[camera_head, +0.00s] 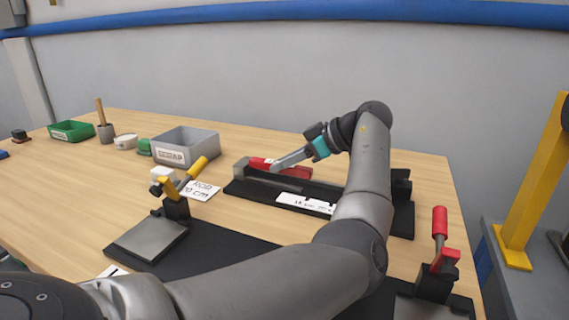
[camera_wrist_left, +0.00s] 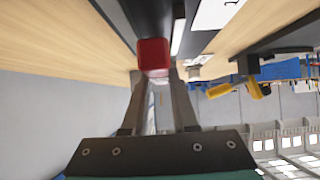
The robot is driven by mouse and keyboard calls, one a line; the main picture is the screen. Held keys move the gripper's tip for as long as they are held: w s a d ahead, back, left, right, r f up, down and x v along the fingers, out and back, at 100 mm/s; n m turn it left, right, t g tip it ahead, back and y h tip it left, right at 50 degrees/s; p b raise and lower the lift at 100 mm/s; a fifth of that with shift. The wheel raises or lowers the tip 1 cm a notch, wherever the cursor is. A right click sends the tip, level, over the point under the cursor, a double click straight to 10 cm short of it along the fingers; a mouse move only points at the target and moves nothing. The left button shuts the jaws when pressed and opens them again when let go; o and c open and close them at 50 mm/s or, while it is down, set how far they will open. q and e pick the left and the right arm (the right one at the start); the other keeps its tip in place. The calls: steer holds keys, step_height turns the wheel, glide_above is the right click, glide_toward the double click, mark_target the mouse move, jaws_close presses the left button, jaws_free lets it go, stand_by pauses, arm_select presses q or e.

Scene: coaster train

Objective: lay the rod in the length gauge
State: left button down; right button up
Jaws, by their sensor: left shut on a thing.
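The red rod (camera_head: 299,172) is a red square-sided bar. In the head view it lies lengthwise along the back of the black length gauge (camera_head: 236,189), close to the grey block (camera_head: 241,169) at the gauge's left end. My left gripper (camera_head: 277,166) is shut on the rod, and its fingers cross it from the right. In the left wrist view the rod's red end (camera_wrist_left: 153,54) shows at the fingertips. I cannot tell whether the rod touches the gauge floor. My arm hides part of the gauge's right side. My right gripper is not in view.
A white card marked "ROD" (camera_head: 200,190) lies left of the gauge. A yellow-handled clamp (camera_head: 176,205) stands front left and a red-handled clamp (camera_head: 439,262) front right. A grey bin (camera_head: 204,143) and green bin (camera_head: 71,131) stand further left.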

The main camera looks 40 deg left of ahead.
arm_select(q)
steer(key=shift+f, duration=0.55)
steer(key=c, duration=0.7)
jaws_free()
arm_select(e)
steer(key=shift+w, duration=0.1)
arm_select(q)
steer(key=shift+r, duration=0.15)
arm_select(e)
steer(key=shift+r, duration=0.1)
arm_select(q)
steer(key=shift+r, duration=0.35)
steer(key=shift+p+v, duration=1.85)
steer(key=shift+v, duration=4.25)
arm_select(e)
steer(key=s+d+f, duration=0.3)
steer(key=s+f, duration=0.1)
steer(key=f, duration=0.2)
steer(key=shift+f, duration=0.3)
